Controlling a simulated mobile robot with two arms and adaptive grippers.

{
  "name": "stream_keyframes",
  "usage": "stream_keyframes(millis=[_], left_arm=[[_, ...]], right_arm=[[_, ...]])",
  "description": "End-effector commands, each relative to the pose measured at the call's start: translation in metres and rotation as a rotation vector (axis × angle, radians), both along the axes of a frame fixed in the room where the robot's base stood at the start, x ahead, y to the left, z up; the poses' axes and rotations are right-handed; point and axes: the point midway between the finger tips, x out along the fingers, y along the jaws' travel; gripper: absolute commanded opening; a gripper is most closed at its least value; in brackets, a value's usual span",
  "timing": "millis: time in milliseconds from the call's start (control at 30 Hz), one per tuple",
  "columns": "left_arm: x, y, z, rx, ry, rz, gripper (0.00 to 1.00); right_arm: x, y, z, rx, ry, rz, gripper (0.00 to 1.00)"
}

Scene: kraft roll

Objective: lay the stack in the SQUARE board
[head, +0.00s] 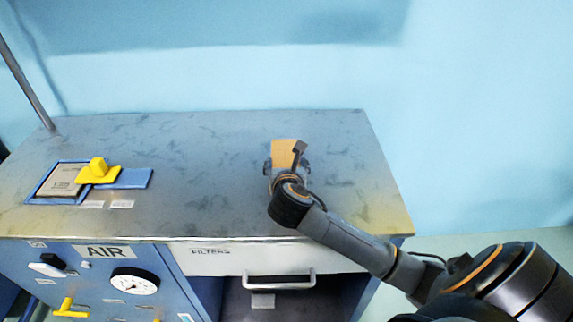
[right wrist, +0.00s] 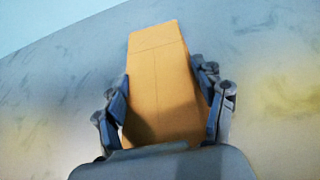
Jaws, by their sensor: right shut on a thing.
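My right gripper (head: 287,172) is over the right half of the metal bench top. It is shut on a flat orange-tan piece (right wrist: 162,85), which also shows in the head view (head: 286,152). In the right wrist view the piece lies between both fingers, with a faint line across its upper part. I cannot tell whether it is the stack or whether it touches the bench. At the left of the bench is a blue-framed board (head: 37,189) with a grey square inside. No SQUARE label is readable. My left gripper is not in view.
A yellow knobbed piece (head: 98,171) sits at the board's right, partly over a blue plate (head: 132,179). The bench top (head: 205,170) is clear between there and my gripper. A FILTERS drawer (head: 240,258) and an AIR panel (head: 107,252) face the front.

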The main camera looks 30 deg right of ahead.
Motion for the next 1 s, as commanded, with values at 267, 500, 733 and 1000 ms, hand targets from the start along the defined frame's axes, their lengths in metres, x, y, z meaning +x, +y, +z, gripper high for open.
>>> stream_keyframes(millis=[267, 500, 733, 1000], left_arm=[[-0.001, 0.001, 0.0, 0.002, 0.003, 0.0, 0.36], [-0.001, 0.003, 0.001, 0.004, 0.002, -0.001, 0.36], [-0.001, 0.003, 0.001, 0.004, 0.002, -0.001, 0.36], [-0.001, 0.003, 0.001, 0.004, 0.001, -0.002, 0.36]], right_arm=[[0.0, 0.0, 0.0, 0.0, -0.002, 0.0, 0.31], [0.0, 0.0, -0.003, 0.0, -0.001, -0.001, 0.92], [0.0, 0.0, -0.003, 0.0, -0.001, -0.001, 0.92], [-0.013, 0.009, 0.006, -0.001, -0.002, 0.003, 0.92]])
